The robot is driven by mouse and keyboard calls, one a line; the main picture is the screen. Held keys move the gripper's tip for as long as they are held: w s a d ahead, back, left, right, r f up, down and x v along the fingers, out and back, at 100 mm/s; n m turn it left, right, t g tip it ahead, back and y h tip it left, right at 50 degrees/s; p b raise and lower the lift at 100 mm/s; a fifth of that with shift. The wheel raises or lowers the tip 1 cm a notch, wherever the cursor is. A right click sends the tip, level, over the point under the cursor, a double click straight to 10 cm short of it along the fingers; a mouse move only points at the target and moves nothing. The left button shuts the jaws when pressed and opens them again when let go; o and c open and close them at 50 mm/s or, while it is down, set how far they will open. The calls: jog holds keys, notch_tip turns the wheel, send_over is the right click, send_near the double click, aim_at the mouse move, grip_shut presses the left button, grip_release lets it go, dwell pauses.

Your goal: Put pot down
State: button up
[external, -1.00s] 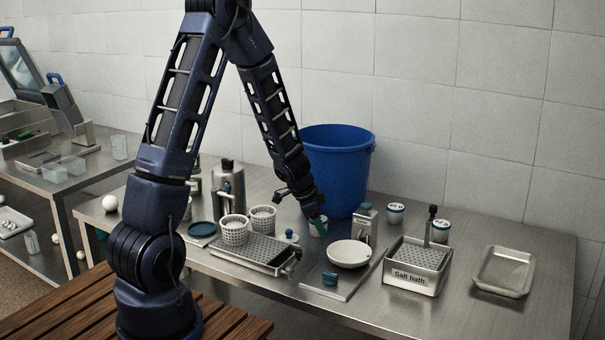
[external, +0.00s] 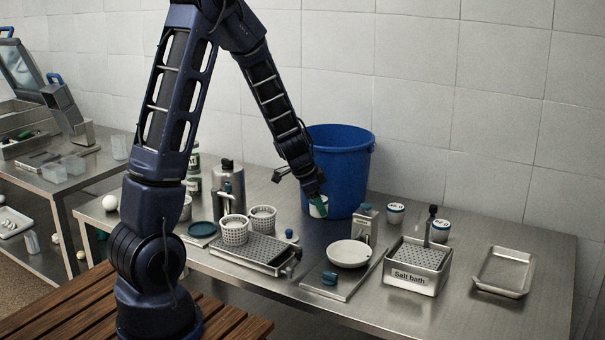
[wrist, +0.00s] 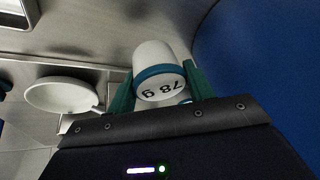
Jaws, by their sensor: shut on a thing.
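The pot is held in front of the blue bucket, and appears to be above the steel table (external: 500,235). The gap beneath it is hard to judge.
The blue bucket (external: 343,165) stands close behind the pot. Perforated baskets (external: 235,231) stand at left. Two similar pots (external: 395,213) and the salt bath basket (external: 416,262) stand at right.

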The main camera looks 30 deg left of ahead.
notch_tip(320, 180, up, 26)
jog(key=w+a+n+g+y, duration=0.35)
jog(key=w+n, duration=0.35)
jog(key=n, duration=1.1)
jog(key=w+a+n+g+y, duration=0.2)
jog(key=w+a+n+g, duration=0.4)
jog(key=n, duration=1.2)
jog(key=shift+t, duration=0.75)
jog(key=f, duration=1)
jog(key=w+f, duration=0.1)
jog(key=f, duration=1)
jog(key=d+f, duration=0.1)
jog(key=f, duration=0.9)
jog(key=shift+w+f, duration=0.15)
jog(key=shift+f, duration=0.25)
